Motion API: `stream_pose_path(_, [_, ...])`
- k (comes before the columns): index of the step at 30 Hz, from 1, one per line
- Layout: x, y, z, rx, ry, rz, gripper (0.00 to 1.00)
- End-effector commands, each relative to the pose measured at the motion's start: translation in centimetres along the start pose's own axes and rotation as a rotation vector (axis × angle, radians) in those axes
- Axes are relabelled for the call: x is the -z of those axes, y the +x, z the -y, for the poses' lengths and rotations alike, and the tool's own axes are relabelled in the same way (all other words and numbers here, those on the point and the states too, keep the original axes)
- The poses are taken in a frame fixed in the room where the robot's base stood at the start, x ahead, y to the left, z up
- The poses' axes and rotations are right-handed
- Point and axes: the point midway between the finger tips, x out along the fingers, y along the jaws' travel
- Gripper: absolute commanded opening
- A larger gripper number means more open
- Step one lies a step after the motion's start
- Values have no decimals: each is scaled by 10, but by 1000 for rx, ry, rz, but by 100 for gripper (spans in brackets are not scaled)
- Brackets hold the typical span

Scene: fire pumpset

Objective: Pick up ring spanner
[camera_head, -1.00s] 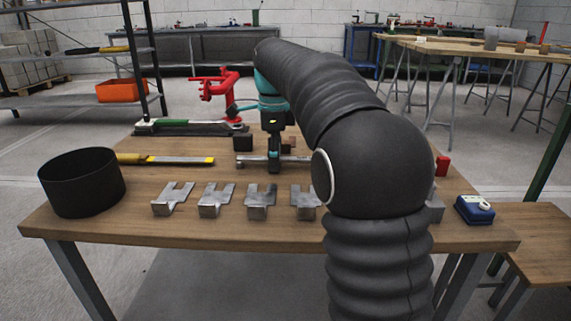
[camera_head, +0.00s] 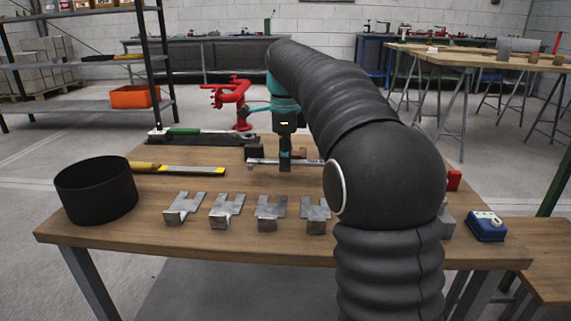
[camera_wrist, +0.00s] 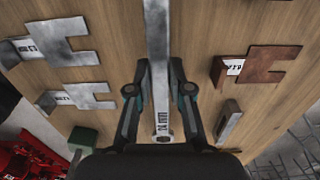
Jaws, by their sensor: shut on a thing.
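The ring spanner is a long grey bar. In the head view the spanner (camera_head: 262,161) lies crosswise near the middle of the wooden table, at the lower end of my gripper (camera_head: 285,160). In the wrist view the spanner (camera_wrist: 158,30) runs lengthwise between the two dark fingers of my gripper (camera_wrist: 161,68), which are shut on it. Its ring end with dark lettering (camera_wrist: 162,122) points toward the palm. Its far end runs out of the top of the wrist view. It seems slightly above the tabletop, but the gap is hard to judge.
Several notched metal blocks (camera_head: 227,207) stand along the front of the table (camera_head: 200,246). A black round bin (camera_head: 95,190) is at the left. A yellow-handled tool (camera_head: 190,170) lies beside it. A blue box (camera_head: 486,227) is at the right.

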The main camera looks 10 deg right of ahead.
Motion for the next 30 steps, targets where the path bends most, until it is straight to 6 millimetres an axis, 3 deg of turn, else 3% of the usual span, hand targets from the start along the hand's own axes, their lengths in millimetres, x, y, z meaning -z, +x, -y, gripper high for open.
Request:
stream_pose_path(3, [7,-27,1,4,4,1,0])
stream_pose_path(12, [74,-65,1,3,5,0,0])
stream_pose_path(18, [103,-81,1,2,3,0,0])
stream_pose_path(30, [117,-88,1,2,0,0,0])
